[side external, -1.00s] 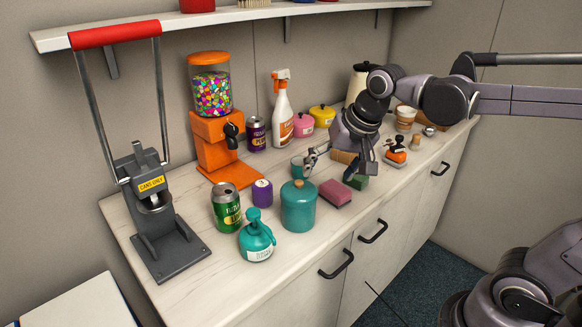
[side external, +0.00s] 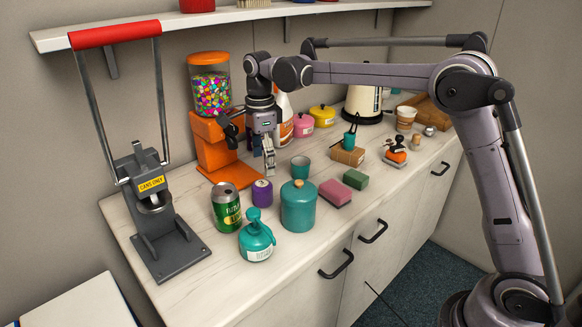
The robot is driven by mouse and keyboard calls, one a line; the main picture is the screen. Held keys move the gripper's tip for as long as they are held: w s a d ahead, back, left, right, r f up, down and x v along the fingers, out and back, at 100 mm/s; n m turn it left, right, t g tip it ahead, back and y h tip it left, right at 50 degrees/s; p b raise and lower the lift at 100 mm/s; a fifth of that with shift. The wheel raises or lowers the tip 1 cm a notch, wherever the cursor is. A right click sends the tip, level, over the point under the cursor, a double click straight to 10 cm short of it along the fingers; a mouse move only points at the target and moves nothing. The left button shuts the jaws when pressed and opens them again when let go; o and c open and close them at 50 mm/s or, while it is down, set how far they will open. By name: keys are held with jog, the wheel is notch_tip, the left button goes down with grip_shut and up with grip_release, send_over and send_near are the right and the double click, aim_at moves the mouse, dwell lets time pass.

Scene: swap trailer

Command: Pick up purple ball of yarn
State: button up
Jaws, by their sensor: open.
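A small purple rounded cylinder (side external: 262,192) with a pale label stands upright on the white counter (side external: 180,265), between the green can and the teal canister. It is the only loose purple thing showing on the open counter, and I cannot make out whether it is yarn. My gripper (side external: 269,168) points down just above and behind it, in front of the orange candy dispenser. The gripper is open and looks empty, apart from the purple thing.
The candy dispenser (side external: 213,150) is behind. A can crusher (side external: 160,225) stands left. Sponges (side external: 336,193) lie right.

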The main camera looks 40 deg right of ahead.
aim_at(263, 183)
notch_tip(263, 183, down, 6)
jog(key=shift+r, duration=0.2)
jog(key=shift+w+a+f, duration=0.1)
jog(key=shift+w+f, duration=0.05)
jog(key=shift+f, duration=1.15)
jog(key=shift+w+f, duration=0.15)
jog(key=shift+f, duration=1.15)
jog(key=c, duration=1.3)
